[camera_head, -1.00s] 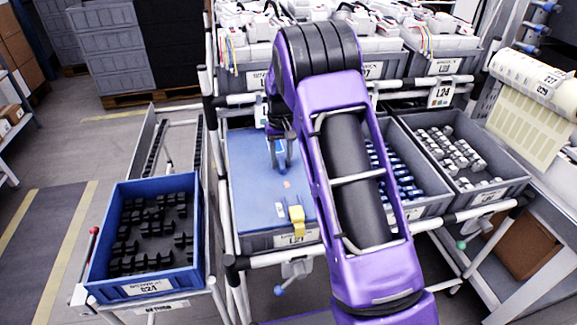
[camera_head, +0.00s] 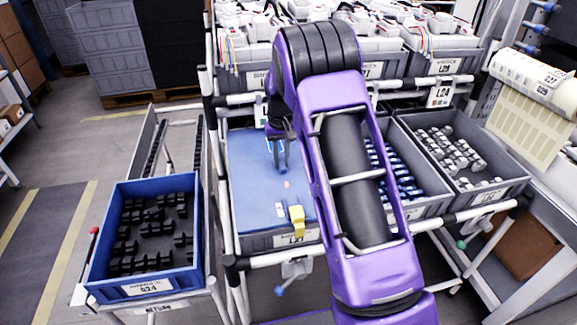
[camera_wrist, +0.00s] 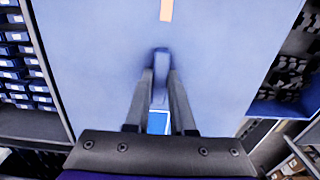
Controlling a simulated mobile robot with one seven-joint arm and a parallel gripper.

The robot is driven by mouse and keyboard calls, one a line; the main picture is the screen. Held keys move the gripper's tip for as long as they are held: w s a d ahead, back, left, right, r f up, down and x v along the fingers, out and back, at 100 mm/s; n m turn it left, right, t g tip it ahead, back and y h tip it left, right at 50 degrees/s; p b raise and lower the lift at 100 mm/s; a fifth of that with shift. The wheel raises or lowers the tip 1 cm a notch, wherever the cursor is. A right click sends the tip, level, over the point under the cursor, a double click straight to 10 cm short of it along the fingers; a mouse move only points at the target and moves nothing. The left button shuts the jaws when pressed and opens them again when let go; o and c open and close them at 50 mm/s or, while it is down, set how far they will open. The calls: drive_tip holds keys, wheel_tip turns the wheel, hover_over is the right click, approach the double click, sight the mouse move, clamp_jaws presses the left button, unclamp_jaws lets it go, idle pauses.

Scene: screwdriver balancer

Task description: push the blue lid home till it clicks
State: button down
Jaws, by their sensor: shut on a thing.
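A flat blue panel (camera_head: 256,190) lies over the grey bin on the rack. It fills the middle of the wrist view (camera_wrist: 95,60). My gripper (camera_head: 280,160) points down at the panel's far half. In the wrist view my gripper (camera_wrist: 161,90) is shut on a narrow blue part (camera_wrist: 160,62) standing between its fingers. A brighter blue patch (camera_wrist: 158,122) shows nearer the palm. The fingers hide much of the part. I cannot tell whether it is the lid, or whether it touches the panel.
A yellow piece (camera_head: 297,220) sits at the panel's front edge. Grey bins of blue parts (camera_head: 404,182) and silver parts (camera_head: 445,150) stand to the right. A blue crate of black parts (camera_head: 155,235) stands left. My arm covers part of the rack.

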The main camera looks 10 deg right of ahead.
sight(282, 161)
drive_tip(key=shift+s+f, duration=0.35)
drive_tip(key=shift+f, duration=0.4)
drive_tip(key=shift+w+r+p, duration=0.15)
drive_tip(key=shift+r+p, duration=0.75)
drive_tip(key=shift+r, duration=0.1)
drive_tip(key=shift+w+r+p, duration=0.15)
drive_tip(key=shift+r+p, duration=1.5)
drive_tip(key=shift+r, duration=1.05)
